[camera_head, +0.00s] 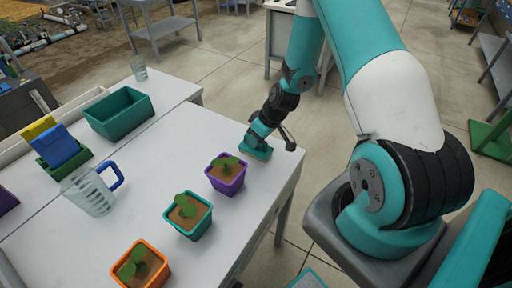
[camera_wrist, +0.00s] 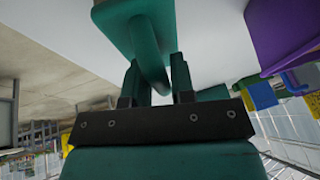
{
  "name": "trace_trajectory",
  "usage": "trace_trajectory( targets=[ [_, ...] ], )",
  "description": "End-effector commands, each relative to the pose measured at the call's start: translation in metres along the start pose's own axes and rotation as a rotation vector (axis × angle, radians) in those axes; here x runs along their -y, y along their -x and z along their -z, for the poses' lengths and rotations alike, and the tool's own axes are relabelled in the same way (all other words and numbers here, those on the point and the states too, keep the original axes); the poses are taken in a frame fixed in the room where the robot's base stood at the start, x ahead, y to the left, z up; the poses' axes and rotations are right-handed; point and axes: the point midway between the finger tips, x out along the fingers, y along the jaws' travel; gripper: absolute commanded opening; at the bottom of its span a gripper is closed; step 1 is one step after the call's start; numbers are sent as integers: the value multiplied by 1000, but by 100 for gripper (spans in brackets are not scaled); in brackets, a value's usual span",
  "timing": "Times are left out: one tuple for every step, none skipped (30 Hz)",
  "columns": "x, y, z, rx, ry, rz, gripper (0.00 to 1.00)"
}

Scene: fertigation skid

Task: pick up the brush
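The brush (camera_head: 257,149) is a teal block near the table's far right corner, beside the purple pot (camera_head: 227,178). In the wrist view its teal body (camera_wrist: 112,25) lies at the top, and its rounded handle (camera_wrist: 150,55) runs down between the fingers. My gripper (camera_wrist: 157,75) is at the handle, with one finger on each side. The fingers stand apart, but whether both press on the handle is not clear. In the head view my gripper (camera_head: 262,132) is right above the brush and partly hidden. The brush appears to rest on the table.
The white table (camera_head: 150,235) also holds a teal pot (camera_head: 188,215), an orange pot (camera_head: 141,265), a jug with a blue handle (camera_head: 90,192) and a green bin (camera_head: 119,113). The pots hold plants. Open floor lies beyond the table's right edge.

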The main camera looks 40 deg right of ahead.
Motion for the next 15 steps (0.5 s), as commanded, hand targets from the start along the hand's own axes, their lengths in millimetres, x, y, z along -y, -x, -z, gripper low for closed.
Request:
trace_trajectory(
  targets=[
    [0,0,0,0,0,0,23],
    [0,0,0,0,0,0,16],
    [0,0,0,0,0,0,7],
    [0,0,0,0,0,0,0],
    [0,0,0,0,0,0,0],
    [0,0,0,0,0,0,0],
    [0,0,0,0,0,0,0],
    [0,0,0,0,0,0,0],
    [0,0,0,0,0,0,0],
    [0,0,0,0,0,0,0],
    [0,0,0,0,0,0,0],
    [0,0,0,0,0,0,0],
    [0,1,0,0,0,0,0],
    [0,1,0,0,0,0,0],
    [0,2,1,-1,0,0,0]
  ],
)
